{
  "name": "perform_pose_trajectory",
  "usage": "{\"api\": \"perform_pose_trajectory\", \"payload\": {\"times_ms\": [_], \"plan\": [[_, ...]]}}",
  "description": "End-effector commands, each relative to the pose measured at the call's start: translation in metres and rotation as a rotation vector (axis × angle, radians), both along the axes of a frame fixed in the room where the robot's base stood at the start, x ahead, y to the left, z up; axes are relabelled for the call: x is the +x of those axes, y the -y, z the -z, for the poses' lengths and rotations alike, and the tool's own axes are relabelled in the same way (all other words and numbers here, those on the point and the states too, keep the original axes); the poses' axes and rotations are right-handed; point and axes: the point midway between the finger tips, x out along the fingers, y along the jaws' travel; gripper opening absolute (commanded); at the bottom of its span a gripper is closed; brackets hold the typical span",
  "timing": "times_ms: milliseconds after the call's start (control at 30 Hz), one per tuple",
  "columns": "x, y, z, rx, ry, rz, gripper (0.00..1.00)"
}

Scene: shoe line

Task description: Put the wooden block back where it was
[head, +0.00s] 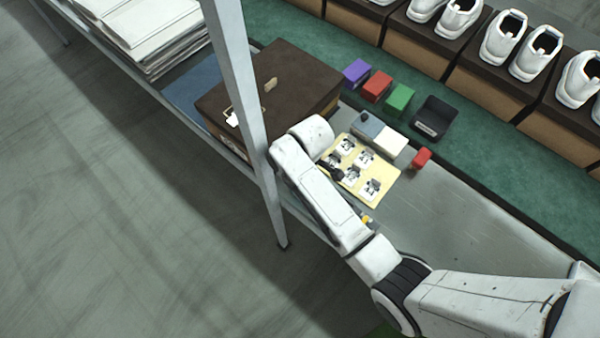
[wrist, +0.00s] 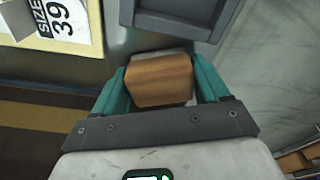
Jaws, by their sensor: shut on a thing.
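The wooden block (wrist: 160,84) is light brown with visible grain and sits between the teal fingers of my gripper (wrist: 160,76) in the wrist view. The gripper is shut on it. Beneath the block is a pale grey surface; I cannot tell whether the block touches it. In the head view my arm ends beside the brown box, and the gripper and block are hidden there. A grey-blue, tray-like thing (wrist: 187,14) lies just beyond the block in the wrist view.
A yellow board (head: 385,187) with size cards lies right of my forearm. Purple (head: 356,72), red (head: 377,86) and green (head: 399,98) blocks, a black holder (head: 435,118) and a small red piece (head: 421,158) stand behind. A large brown box (head: 295,75) and a metal post (head: 238,85) are left.

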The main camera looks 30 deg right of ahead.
Motion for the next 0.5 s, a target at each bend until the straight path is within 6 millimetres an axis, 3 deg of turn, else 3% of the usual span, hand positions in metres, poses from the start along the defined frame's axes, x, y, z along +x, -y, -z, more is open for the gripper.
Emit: {"api": "perform_pose_trajectory", "payload": {"times_ms": [267, 300, 500], "plan": [[0.0002, 0.0, 0.0029, 0.0, 0.0, 0.0, 0.5], [0.0001, -0.0001, 0.0033, 0.0, 0.0, 0.0, 0.75], [0.0001, -0.0001, 0.0025, 0.0, 0.0, 0.0, 0.95]]}}
